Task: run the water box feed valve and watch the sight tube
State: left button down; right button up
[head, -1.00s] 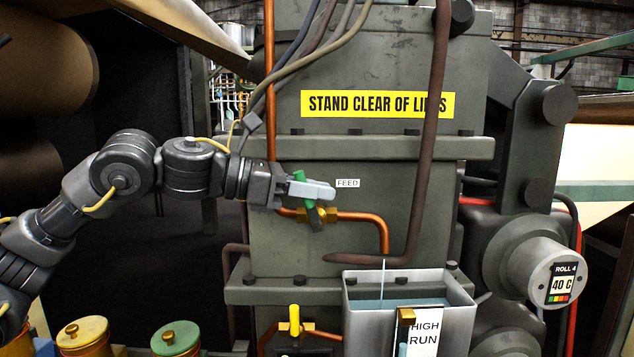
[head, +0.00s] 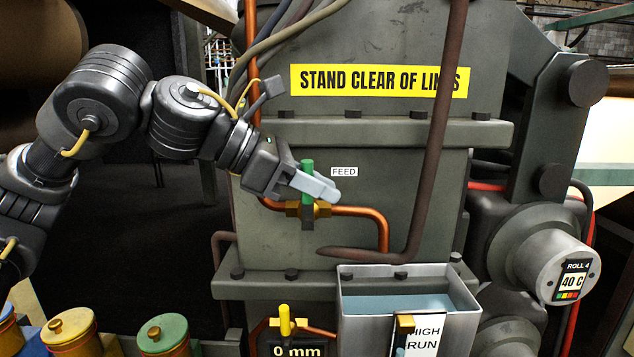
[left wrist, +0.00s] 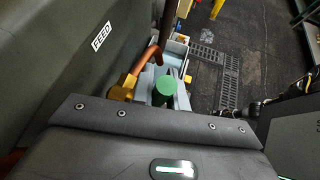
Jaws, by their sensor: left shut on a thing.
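My left gripper (head: 318,186) is shut on the green handle (head: 307,167) of the feed valve, whose brass body (head: 322,209) sits on a copper pipe. The handle stands upright, its dark lower end pointing down. The left wrist view shows the round green handle end (left wrist: 166,88) between the grey fingers. The water box (head: 352,330) is an open grey metal box holding blue water (head: 400,304). No stream shows falling into it. On its front are a brass fitting (head: 404,321), the top of the sight tube (head: 400,351) and a HIGH RUN card (head: 427,336). The lower tube is cut off.
A yellow-handled valve (head: 285,320) and a dark "0 mm" display (head: 297,351) are left of the box. A brown pipe (head: 432,150) hangs in front of the machine. Lidded pots (head: 163,335) stand at lower left. The ROLL 4 hub (head: 560,275) juts out at right.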

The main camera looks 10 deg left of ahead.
pick_arm(q)
jog(key=c, duration=1.4)
grip_release()
jog(key=shift+d, duration=0.15)
jog(key=shift+s+a+r+b, duration=0.15)
jog(key=shift+a+r+b, duration=0.05)
jog(key=shift+a+b, duration=0.2)
jog(key=b+v, duration=0.3)
jog(key=v, duration=0.7)
